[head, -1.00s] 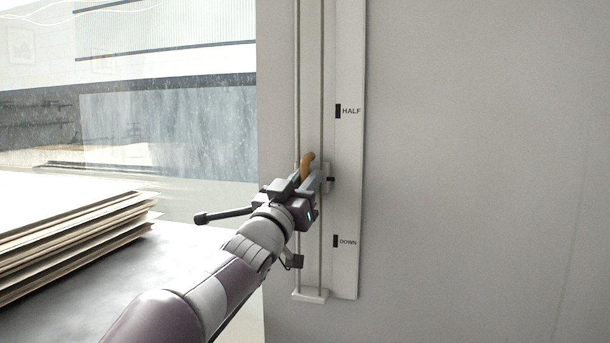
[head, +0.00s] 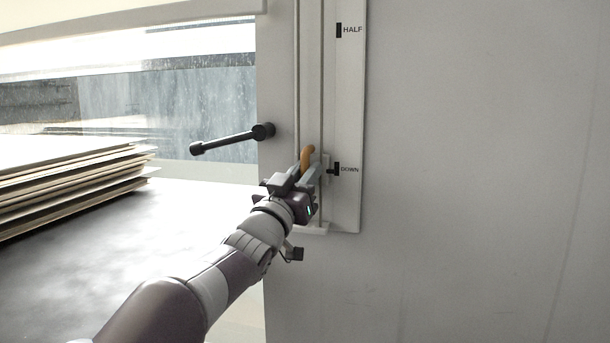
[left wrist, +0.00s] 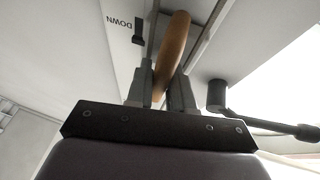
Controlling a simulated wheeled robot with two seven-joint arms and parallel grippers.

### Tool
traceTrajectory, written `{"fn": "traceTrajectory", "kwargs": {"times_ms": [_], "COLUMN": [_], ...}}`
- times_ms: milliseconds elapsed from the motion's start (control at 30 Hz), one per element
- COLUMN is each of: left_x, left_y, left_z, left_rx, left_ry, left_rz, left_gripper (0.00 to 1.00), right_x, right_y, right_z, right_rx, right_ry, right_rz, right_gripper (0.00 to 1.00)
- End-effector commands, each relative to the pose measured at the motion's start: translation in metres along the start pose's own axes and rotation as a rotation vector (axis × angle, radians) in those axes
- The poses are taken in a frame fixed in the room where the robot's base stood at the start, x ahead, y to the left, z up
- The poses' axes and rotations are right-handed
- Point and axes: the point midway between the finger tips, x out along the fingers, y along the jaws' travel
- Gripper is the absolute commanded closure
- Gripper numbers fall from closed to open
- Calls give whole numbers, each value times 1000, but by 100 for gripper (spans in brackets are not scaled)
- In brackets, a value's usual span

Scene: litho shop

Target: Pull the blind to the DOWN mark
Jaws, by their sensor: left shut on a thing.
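The orange-brown wooden handle (head: 307,154) sits on a slider on two vertical rods beside the window. My left gripper (head: 302,178) is shut on the handle; in the left wrist view the handle (left wrist: 174,45) stands between the two fingers (left wrist: 163,85). The slider's small dark pointer (head: 331,171) is level with the black DOWN mark (head: 337,168) on the white scale strip (head: 347,205). The HALF mark (head: 339,30) is well above. A pale blind edge (head: 130,18) crosses the top of the window. My right gripper is not in view.
A black lever (head: 232,138) sticks out left from the wall near my left gripper. A stack of boards (head: 70,180) lies on the dark table (head: 130,240) at left. The rods end in a white bottom bracket (head: 315,229). The wall at right is bare.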

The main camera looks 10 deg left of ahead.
Motion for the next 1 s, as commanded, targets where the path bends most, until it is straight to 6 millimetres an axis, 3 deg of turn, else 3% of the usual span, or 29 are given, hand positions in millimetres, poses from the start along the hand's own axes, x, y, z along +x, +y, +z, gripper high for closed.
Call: {"fn": "traceTrajectory", "kwargs": {"times_ms": [100,133,167,200,567,667,1000], "left_x": [-1,-1,-1,-1,-8,-24,-108], "left_y": [0,0,0,0,0,0,0], "left_z": [8,8,8,7,4,5,5], "left_rx": [-2,-2,-2,-2,0,0,0], "left_ry": [-15,-16,-15,-14,-7,-8,-9], "left_rz": [-1,-1,-1,-1,0,-1,-3], "left_gripper": [100,68,59,57,57,57,57], "right_x": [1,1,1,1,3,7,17], "right_y": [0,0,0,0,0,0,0], "right_z": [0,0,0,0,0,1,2], "right_rx": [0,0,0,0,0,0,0], "right_ry": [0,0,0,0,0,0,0], "right_rz": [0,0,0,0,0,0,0], "right_gripper": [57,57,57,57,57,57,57]}}
